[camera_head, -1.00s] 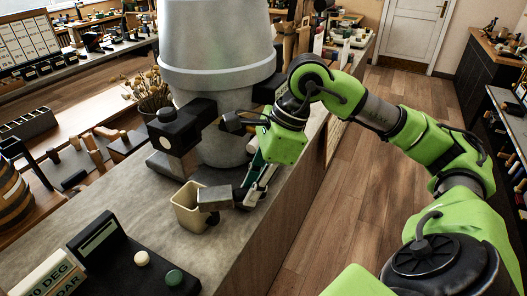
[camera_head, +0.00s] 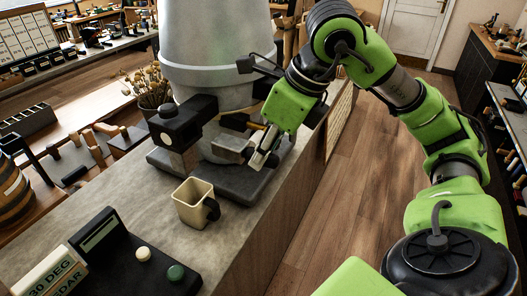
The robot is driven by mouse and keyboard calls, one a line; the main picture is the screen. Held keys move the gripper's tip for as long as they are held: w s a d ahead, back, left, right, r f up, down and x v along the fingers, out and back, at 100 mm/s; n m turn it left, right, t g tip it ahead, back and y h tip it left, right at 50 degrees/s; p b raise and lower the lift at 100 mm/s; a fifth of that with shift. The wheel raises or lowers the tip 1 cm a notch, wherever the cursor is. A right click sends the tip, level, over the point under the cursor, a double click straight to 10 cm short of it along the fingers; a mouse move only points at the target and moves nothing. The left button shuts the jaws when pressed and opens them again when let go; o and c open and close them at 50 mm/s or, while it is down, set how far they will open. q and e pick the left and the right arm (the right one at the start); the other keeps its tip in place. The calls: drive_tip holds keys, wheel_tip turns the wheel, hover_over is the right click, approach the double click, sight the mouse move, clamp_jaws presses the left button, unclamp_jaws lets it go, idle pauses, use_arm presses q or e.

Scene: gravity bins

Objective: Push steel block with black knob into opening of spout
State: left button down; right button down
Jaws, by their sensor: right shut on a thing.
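The steel block (camera_head: 230,148) is a small grey rectangular bar. My right gripper (camera_head: 262,155) is shut on its right end and holds it against or just in front of the lower front of the grey bin (camera_head: 218,50). The black knob is hidden by the gripper fingers. A dark spout housing (camera_head: 184,122) sticks out from the bin to the left of the block. The spout opening is not clearly visible, and I cannot tell whether the block has entered it. My left gripper is not in view.
A cream square cup (camera_head: 188,210) with a dark handle stands on the counter (camera_head: 110,215) in front of the bin base (camera_head: 240,182). A black device (camera_head: 125,255) with white and green buttons is at the front left. The counter between them is clear.

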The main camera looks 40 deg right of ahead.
sight(231, 142)
drive_tip(key=shift+w+a+r+p, duration=0.25)
drive_tip(key=shift+w+p, duration=0.35)
drive_tip(key=shift+p, duration=0.15)
drive_tip(key=w+p, duration=0.1)
drive_tip(key=w+a+p, duration=0.1)
drive_tip(key=w, duration=0.1)
drive_tip(key=shift+a+f, duration=0.1)
drive_tip(key=shift+a, duration=0.05)
drive_tip(key=shift+w+a+f+p, duration=0.2)
drive_tip(key=shift+w+p, duration=0.1)
drive_tip(key=shift+w, duration=0.3)
drive_tip(key=shift+b, duration=0.3)
idle(0.5)
drive_tip(key=shift+w+a+r, duration=0.1)
drive_tip(key=shift+w+a, duration=0.05)
drive_tip(key=shift+w, duration=0.15)
drive_tip(key=shift+w+a+p, duration=0.15)
drive_tip(key=shift+w+p, duration=0.15)
drive_tip(key=shift+p, duration=0.05)
drive_tip(key=shift+r, duration=0.1)
idle(0.7)
